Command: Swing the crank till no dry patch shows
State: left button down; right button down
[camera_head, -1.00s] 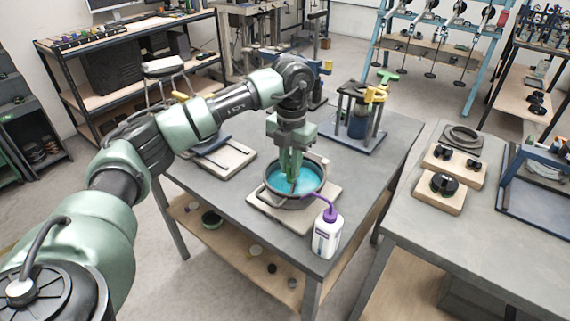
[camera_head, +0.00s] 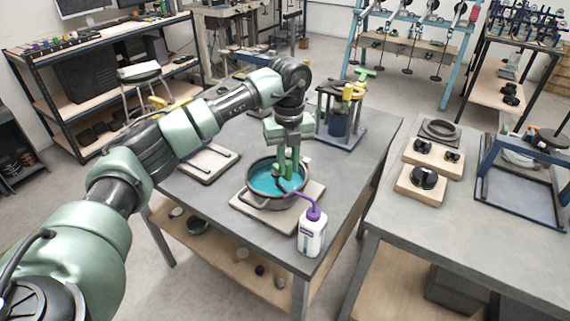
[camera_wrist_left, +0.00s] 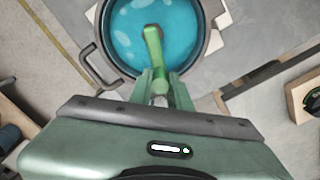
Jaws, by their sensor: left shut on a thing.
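A round dark-rimmed pan (camera_head: 249,192) stands on a pale board on the grey table, with blue liquid (camera_head: 265,181) inside. The pan also shows at the top of the left wrist view (camera_wrist_left: 213,40). My left gripper (camera_head: 287,168) points down over the pan and is shut on a green crank (camera_wrist_left: 153,42), which reaches over the blue in the wrist view. The part behind the gripper and crank is hidden, so I cannot tell whether a dry patch lies there. My right gripper is not in view.
A white bottle with a purple spout (camera_head: 312,232) stands close to the pan at the table's front corner. A blue-based stand (camera_head: 343,137) is behind the pan. A flat tray (camera_head: 207,162) lies to the left. A second table (camera_head: 400,225) on the right holds wooden blocks.

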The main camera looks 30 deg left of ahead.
aim_at(289, 162)
pick_arm(q)
jog(key=shift+w+d+n, duration=0.1)
jog(key=shift+w+n, duration=0.15)
jog(key=shift+n, duration=0.15)
jog(key=c, duration=1.3)
grip_release()
jog(key=shift+r, duration=0.15)
notch_tip(289, 162, up, 6)
jog(key=shift+r+b, duration=0.1)
jog(key=shift+b, duration=0.7)
jog(key=shift+r, duration=0.7)
